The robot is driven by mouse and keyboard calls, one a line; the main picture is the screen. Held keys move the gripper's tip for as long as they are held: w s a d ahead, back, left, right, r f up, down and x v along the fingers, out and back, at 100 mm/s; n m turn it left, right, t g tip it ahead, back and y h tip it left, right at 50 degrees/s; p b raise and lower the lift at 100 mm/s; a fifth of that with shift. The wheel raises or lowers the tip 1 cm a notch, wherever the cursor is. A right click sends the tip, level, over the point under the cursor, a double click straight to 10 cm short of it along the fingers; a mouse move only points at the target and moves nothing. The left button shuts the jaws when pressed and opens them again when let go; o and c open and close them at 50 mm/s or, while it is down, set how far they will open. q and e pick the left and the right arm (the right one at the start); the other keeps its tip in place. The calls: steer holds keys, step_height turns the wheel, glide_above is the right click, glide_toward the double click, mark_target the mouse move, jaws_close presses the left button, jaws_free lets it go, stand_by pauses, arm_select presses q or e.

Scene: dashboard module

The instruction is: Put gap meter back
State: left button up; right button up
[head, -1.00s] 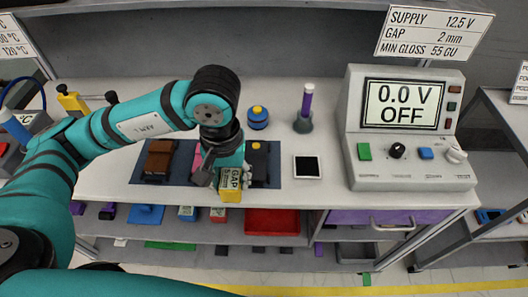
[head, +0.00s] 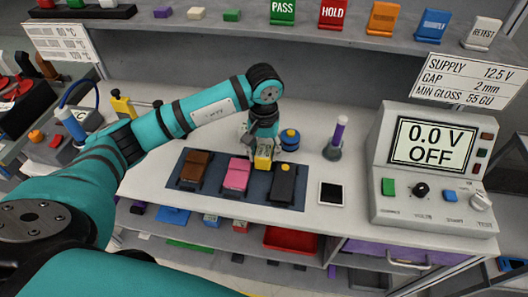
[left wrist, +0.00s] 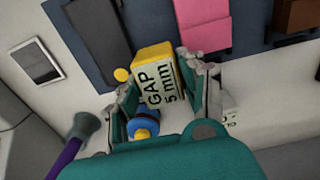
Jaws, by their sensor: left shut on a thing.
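The gap meter (head: 263,161) is a yellow block with a white face reading "GAP 5 mm", clear in the left wrist view (left wrist: 160,88). My left gripper (head: 262,150) is shut on it, one finger on each side (left wrist: 163,84). It holds the meter by the back edge of the dark blue mat (head: 211,196), between the pink block (head: 237,174) and the black block (head: 283,183). I cannot tell whether the meter touches the bench. My right gripper is not in view.
A blue round piece with a yellow top (head: 290,139) stands close right of the gripper. A brown block (head: 195,167) is on the mat's left. A purple-handled tool (head: 338,138), a black-faced tile (head: 331,193) and the power supply (head: 435,165) are to the right.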

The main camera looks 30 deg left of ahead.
arm_select(q)
steer(key=shift+f, duration=1.1)
steer(key=o, duration=1.3)
